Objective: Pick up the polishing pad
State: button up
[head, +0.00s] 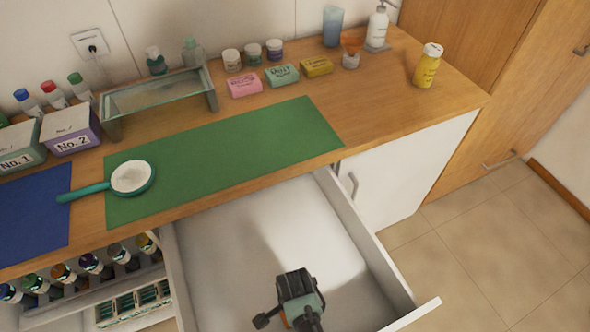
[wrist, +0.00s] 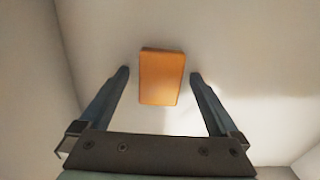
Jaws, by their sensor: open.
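The polishing pad appears to be the orange rectangular block (wrist: 161,78) in the wrist view, on the white floor of the open drawer (head: 300,222). My gripper (wrist: 160,74) is open and empty, with one finger to each side of the block and a gap on both sides. Whether the fingertips are down at the block's height cannot be told. In the head view my gripper (head: 289,309) is over the front part of the drawer and largely hides the block; only a small orange patch shows beside it.
Drawer walls enclose the space, with the right wall (head: 372,245) nearest. Above is the wooden counter (head: 420,110) with a green mat (head: 230,155), a round pan-like item (head: 131,178), soaps and bottles. Shelves of bottles (head: 90,264) stand left of the drawer. The drawer's back is clear.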

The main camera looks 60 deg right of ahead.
jog(key=c, duration=1.5)
jog(key=shift+r, duration=0.15)
notch_tip(320, 180, up, 10)
jog(key=shift+f+p, duration=0.1)
jog(key=shift+p, duration=0.5)
